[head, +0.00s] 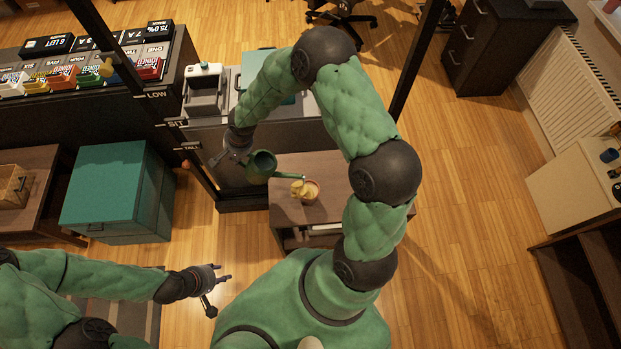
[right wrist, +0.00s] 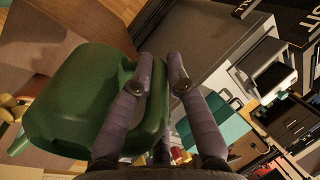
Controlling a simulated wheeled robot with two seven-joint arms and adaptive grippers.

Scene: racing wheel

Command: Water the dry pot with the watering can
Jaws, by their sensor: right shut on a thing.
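The dark green watering can (head: 262,166) is held above the left end of a small brown table. Its spout reaches right, with the tip over or close to the pot (head: 311,193), which holds a yellowish plant (head: 299,187). I cannot tell whether water flows. My right gripper (head: 243,157) is shut on the can at its left side. Yellow leaves (right wrist: 9,108) show at the left edge. My left gripper (head: 220,289) is open and empty, low over the floor.
The small brown table (head: 345,172) has a shelf below. A grey counter with a white-and-grey machine (head: 205,90) stands behind the can. A teal cabinet (head: 118,190) is at left, near a dark display shelf of boxes (head: 60,75). Wooden floor is free at right.

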